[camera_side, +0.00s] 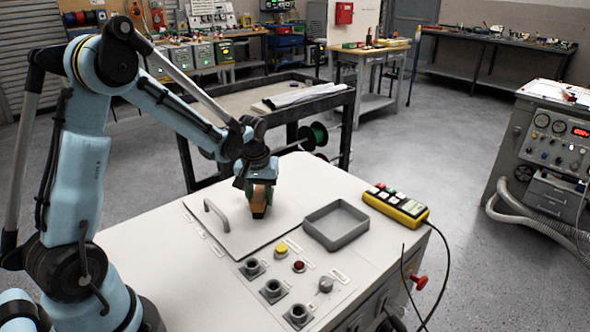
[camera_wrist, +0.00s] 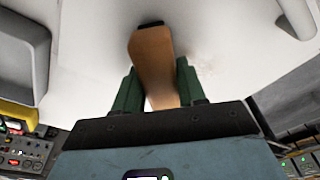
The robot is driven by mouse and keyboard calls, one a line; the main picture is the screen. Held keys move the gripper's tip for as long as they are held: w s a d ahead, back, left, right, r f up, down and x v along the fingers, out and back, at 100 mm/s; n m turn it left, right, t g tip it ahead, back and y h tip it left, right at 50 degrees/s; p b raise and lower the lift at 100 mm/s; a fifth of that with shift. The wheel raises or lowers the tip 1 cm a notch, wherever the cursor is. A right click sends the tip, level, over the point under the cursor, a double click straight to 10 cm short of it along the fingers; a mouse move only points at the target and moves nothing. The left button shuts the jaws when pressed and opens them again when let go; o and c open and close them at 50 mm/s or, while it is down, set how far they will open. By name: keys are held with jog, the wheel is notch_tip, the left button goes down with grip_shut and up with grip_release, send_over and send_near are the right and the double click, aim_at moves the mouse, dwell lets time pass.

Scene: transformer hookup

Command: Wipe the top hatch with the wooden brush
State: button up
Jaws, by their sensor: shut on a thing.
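The wooden brush (camera_wrist: 152,62) is held upright between the two green fingers of my gripper (camera_wrist: 158,92). In the side view the brush (camera_side: 259,200) shows below my gripper (camera_side: 260,184), its lower end over the top hatch (camera_side: 245,232). I cannot tell whether the brush touches the hatch. The hatch is a flat pale panel with a grey handle (camera_side: 216,212) left of the brush. In the wrist view the hatch surface (camera_wrist: 215,50) has faint brownish smudges right of the brush, and the handle (camera_wrist: 296,18) is at the upper right.
A grey open tray (camera_side: 336,225) sits right of the hatch, with a yellow handheld controller (camera_side: 396,205) beyond it. Yellow (camera_side: 281,248) and red (camera_side: 298,266) buttons and several dark sockets (camera_side: 272,289) stand in front of the hatch. A dark-framed cart (camera_side: 290,100) stands behind the cabinet.

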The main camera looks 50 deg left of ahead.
aim_at(261, 211)
jog(key=shift+d, duration=2)
jog(key=shift+s+d, duration=0.2)
jog(key=shift+s, duration=0.4)
jog(key=shift+s+a, duration=0.2)
jog(key=shift+s, duration=0.05)
jog(key=shift+w+a, duration=0.1)
jog(key=shift+a, duration=6.75)
jog(key=shift+s+d, duration=0.1)
jog(key=shift+s, duration=0.75)
jog(key=shift+w+d, duration=0.1)
jog(key=shift+d, duration=6.8)
notch_tip(261, 211, up, 8)
jog(key=shift+r, duration=0.15)
